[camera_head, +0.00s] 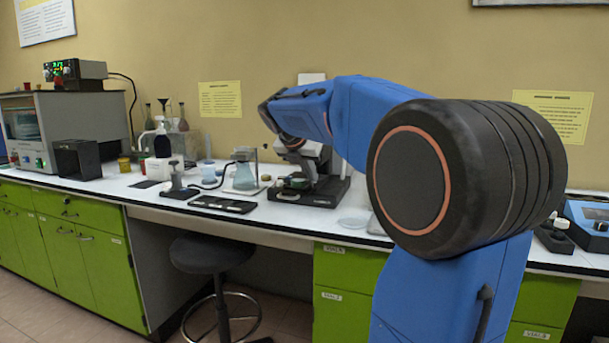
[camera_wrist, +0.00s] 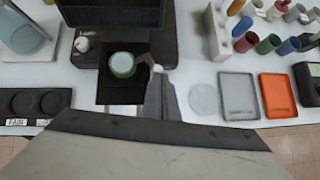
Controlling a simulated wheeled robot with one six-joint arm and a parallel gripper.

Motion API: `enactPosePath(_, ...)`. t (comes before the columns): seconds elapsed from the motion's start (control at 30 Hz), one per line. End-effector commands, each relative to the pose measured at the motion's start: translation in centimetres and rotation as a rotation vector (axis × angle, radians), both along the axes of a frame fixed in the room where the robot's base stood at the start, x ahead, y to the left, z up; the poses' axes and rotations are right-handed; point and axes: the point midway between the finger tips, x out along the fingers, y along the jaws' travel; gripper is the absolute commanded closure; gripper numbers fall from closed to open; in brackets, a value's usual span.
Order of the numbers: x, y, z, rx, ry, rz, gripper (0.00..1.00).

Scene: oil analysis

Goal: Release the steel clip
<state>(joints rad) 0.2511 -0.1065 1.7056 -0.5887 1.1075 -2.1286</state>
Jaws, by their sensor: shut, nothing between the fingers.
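In the wrist view, a round green-rimmed dish (camera_wrist: 122,66) with a pale top lies on the dark stage (camera_wrist: 120,92) of the microscope. A thin grey piece that looks like the steel clip (camera_wrist: 143,59) shows at the dish's right edge. My gripper (camera_wrist: 158,72) is shut and empty, its tip close to the right end of that piece. I cannot tell whether they touch. In the head view, the microscope (camera_head: 322,191) stands on the bench with the green dish (camera_head: 296,182) at its stage; my arm hangs over it and the fingertips cannot be made out.
A clear flat dish (camera_wrist: 204,99), a grey tray (camera_wrist: 238,96) and an orange tray (camera_wrist: 278,96) lie right of the stage. Coloured vials and a rack (camera_wrist: 217,32) stand behind them. A black holder with round wells (camera_wrist: 38,103) and a flask (camera_wrist: 22,32) are at left.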

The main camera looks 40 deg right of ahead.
Motion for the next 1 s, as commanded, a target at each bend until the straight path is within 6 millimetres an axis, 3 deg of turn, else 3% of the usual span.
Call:
enactPosePath(0.2, -0.7, -0.9, 0.0, 0.000, 0.000, 0.123, 1.00)
enactPosePath(1.0, -1.6, -3.1, 0.0, 0.001, 0.000, 0.118, 1.00)
